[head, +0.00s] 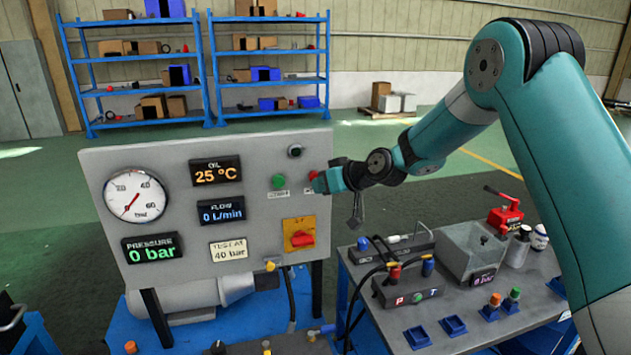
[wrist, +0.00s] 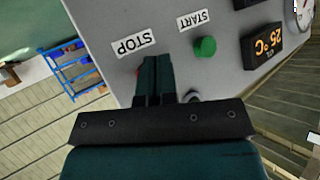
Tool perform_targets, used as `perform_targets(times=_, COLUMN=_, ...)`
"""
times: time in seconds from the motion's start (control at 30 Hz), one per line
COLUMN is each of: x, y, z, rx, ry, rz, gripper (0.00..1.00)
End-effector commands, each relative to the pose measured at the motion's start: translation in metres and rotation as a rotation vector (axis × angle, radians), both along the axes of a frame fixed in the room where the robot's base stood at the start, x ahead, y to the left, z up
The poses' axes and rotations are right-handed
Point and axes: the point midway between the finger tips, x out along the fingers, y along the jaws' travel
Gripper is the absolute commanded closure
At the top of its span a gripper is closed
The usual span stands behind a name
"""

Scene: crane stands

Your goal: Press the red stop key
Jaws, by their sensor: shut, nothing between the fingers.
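The red stop key (head: 312,175) sits at the right side of the grey panel (head: 110,172), to the right of the green start key (head: 278,181). In the wrist view only a small red sliver of the stop key (wrist: 138,71) shows beside my fingers, under the STOP label (wrist: 133,43). My gripper (wrist: 155,62) is shut and empty, with its fingertips over the stop key and hiding most of it. In the head view my gripper (head: 322,183) is at the panel's right edge. I cannot tell whether the fingertips touch the key.
The green start key (wrist: 205,47) is close beside my fingers. A dark round knob (head: 295,151) sits above the keys, and a red switch on a yellow plate (head: 300,236) below. A bench (head: 390,335) with hydraulic parts stands at right. The pressure display (head: 152,249) reads 0 bar.

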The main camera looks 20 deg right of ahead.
Motion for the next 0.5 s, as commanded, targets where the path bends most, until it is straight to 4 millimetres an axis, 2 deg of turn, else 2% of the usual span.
perform_targets(times=0.13, x=-0.0071, y=-0.0001, z=-0.0010, rx=0.000, ry=0.000, rz=0.000, gripper=1.00)
perform_targets(times=0.5, x=-0.0108, y=-0.0001, z=-0.0012, rx=-0.001, ry=0.001, rz=0.000, gripper=1.00)
